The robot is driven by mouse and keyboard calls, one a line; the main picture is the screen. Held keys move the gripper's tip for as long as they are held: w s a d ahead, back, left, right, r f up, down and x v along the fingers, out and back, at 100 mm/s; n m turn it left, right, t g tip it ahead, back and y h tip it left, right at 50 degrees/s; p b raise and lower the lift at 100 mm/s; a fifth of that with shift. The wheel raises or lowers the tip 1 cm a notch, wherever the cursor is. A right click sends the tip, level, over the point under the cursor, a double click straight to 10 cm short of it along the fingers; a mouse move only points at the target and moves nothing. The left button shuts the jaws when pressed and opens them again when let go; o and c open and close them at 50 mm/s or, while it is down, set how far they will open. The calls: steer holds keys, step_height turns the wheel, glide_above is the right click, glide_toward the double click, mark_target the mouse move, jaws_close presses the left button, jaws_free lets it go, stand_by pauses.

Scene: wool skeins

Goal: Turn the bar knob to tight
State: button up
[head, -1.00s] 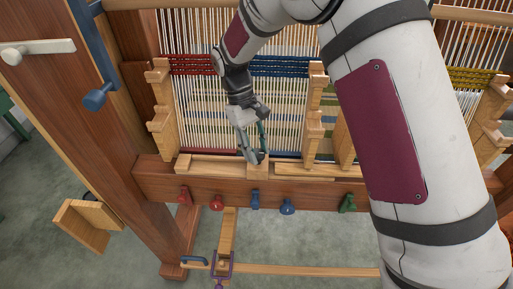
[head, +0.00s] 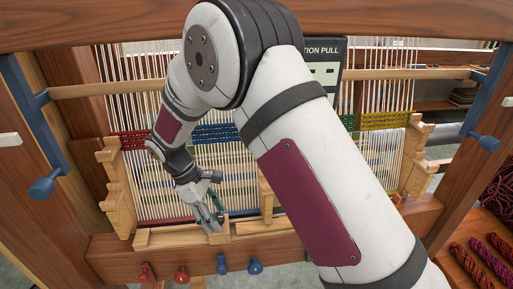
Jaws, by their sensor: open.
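My gripper (head: 216,221) is open and points down at the loom's front beam, just above or against a small wooden block between two shallow wooden trays. I see nothing held in it. Small knobs show along the beam's front face: a red knob (head: 147,272), a second red knob (head: 181,274), a blue knob (head: 221,264) and a rounder blue knob (head: 255,266). A larger blue knob (head: 42,188) is on the left post's lever, and another blue knob (head: 487,141) is at the right post. No marking shows which is the bar knob, or its setting.
Upright warp threads (head: 240,150) with red, blue and yellow bands stand behind my gripper. Notched wooden posts (head: 117,190) flank them. A dark sign (head: 325,75) is partly hidden by my arm. Wool skeins (head: 470,262) lie on a shelf at lower right.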

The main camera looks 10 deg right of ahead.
steer(key=n+p, duration=0.1)
steer(key=n, duration=0.1)
steer(key=n+t+p, duration=0.1)
steer(key=n, duration=0.1)
steer(key=s+n+t+p, duration=0.1)
steer(key=n, duration=0.1)
steer(key=shift+r+p, duration=0.25)
steer(key=shift+p, duration=0.1)
steer(key=n+t+p, duration=0.1)
steer(key=n+p, duration=0.1)
steer(key=n, duration=0.1)
steer(key=n+t+y+p, duration=0.1)
steer(key=n+p, duration=0.2)
steer(key=shift+s+d, duration=0.1)
steer(key=b+v, duration=0.3)
steer(key=v, duration=1.1)
steer(key=s+d+r+m, duration=0.3)
steer(key=d+r+m, duration=0.2)
steer(key=d+r, duration=0.2)
steer(key=s+d+r+m+y, duration=0.1)
steer(key=s+d+r+m, duration=0.2)
steer(key=d+r+m, duration=0.2)
steer(key=shift+d+r+t, duration=0.3)
steer(key=shift+d+r, duration=0.6)
steer(key=shift+d, duration=0.15)
steer(key=shift+s, duration=0.2)
